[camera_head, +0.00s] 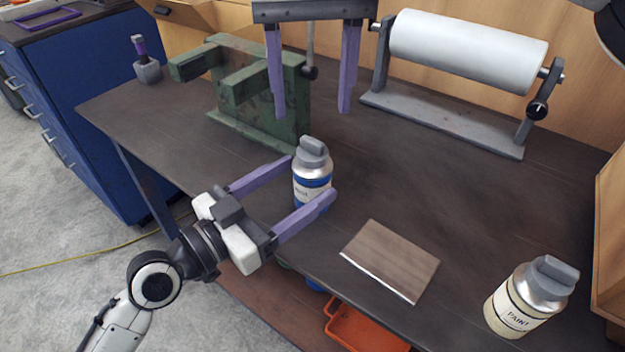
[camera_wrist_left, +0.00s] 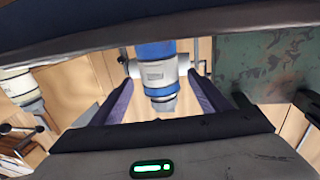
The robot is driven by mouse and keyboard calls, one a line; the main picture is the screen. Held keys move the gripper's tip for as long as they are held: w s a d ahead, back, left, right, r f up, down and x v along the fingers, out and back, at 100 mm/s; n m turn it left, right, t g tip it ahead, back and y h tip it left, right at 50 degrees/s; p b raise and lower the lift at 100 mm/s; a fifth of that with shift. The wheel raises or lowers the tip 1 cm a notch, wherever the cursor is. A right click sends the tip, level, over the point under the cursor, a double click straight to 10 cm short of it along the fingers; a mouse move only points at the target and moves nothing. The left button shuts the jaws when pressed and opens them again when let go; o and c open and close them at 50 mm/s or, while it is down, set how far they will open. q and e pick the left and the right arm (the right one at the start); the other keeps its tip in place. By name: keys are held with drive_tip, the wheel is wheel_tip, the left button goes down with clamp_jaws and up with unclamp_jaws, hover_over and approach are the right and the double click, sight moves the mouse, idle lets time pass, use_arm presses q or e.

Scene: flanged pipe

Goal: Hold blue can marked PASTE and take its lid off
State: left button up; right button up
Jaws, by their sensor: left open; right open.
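The blue can (camera_head: 313,181) stands upright near the table's front edge, with a silver shoulder and a grey lid (camera_head: 314,152) on top. Its label is too small and partly covered to read surely. In the left wrist view the blue can (camera_wrist_left: 155,52) shows upside down between the fingers. My left gripper (camera_head: 309,178) is open, one finger on each side of the can's body; gaps to the can are hard to judge. My right gripper (camera_head: 312,112) is open and empty, its fingers pointing down above and behind the can.
A cream can marked PAINT (camera_head: 516,310) stands at the front right. A flat wooden board (camera_head: 391,260) lies to the right of the blue can. A green metal fixture (camera_head: 262,92) and a white roll on a stand (camera_head: 468,50) are behind. The middle right of the table is clear.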

sight(298, 183)
use_arm(q)
drive_tip(key=shift+x, duration=1.75)
drive_tip(key=shift+a, duration=0.1)
drive_tip(key=c, duration=1.6)
use_arm(e)
drive_tip(key=shift+o, duration=0.4)
